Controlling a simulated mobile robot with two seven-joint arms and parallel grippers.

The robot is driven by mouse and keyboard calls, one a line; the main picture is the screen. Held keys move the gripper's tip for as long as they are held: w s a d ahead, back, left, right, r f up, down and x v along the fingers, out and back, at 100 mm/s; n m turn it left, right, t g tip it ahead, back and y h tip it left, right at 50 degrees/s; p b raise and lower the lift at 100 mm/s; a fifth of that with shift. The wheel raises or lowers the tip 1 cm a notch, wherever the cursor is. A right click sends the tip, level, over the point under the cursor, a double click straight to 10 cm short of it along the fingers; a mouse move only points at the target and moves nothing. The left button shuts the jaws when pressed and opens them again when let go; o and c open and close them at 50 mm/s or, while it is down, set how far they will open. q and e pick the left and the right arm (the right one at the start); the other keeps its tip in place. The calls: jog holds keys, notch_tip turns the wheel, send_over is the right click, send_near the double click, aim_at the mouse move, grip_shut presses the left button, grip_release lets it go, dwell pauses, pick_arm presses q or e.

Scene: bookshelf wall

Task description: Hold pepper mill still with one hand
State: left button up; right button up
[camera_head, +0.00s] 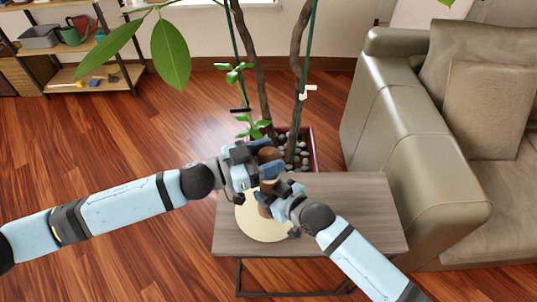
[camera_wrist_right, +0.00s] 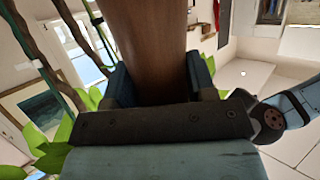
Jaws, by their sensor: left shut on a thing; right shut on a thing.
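The brown wooden pepper mill (camera_head: 267,155) stands over a round cream board (camera_head: 262,229) on the small table, largely covered by my grippers in the head view. My left gripper (camera_head: 259,160) is shut on its upper part. My right gripper (camera_head: 271,198) is shut on it lower down. In the right wrist view the mill's smooth brown body (camera_wrist_right: 150,45) fills the space between the two dark fingers of my right gripper (camera_wrist_right: 158,84). The mill's base is hidden, so I cannot tell whether it touches the board.
The grey wooden side table (camera_head: 345,215) has free room to the right. A beige leather sofa (camera_head: 410,140) stands close on the right. A potted plant (camera_head: 296,155) with tall stems is just behind the table. A shelf (camera_head: 100,80) stands at the back left.

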pick_arm(q)
jog(key=m+g, duration=0.3)
jog(key=g, duration=0.1)
jog(key=m+g+h, duration=0.1)
jog(key=m+g, duration=0.1)
jog(key=g, duration=0.2)
jog(key=shift+m+g, duration=0.3)
jog(key=shift+m, duration=0.1)
jog(key=m+g, duration=0.2)
jog(key=g, duration=0.1)
jog(key=m+g+y, duration=0.1)
jog(key=m+g, duration=0.1)
jog(key=g, duration=0.1)
jog(key=shift+g+y, duration=0.3)
jog(key=m+g+y, duration=0.4)
jog(key=g, duration=0.1)
jog(key=shift+m+g, duration=0.3)
jog(key=shift+m, duration=0.1)
jog(key=m+g+y, duration=0.1)
jog(key=m+y, duration=0.1)
jog(key=y, duration=0.1)
jog(key=m+g+y, duration=0.2)
jog(key=y, duration=0.2)
jog(key=shift+m+g, duration=0.3)
jog(key=shift+m, duration=0.1)
jog(key=shift+y, duration=0.3)
jog(key=o, duration=0.9)
jog(key=shift+a+h, duration=0.1)
jog(key=shift+h, duration=0.3)
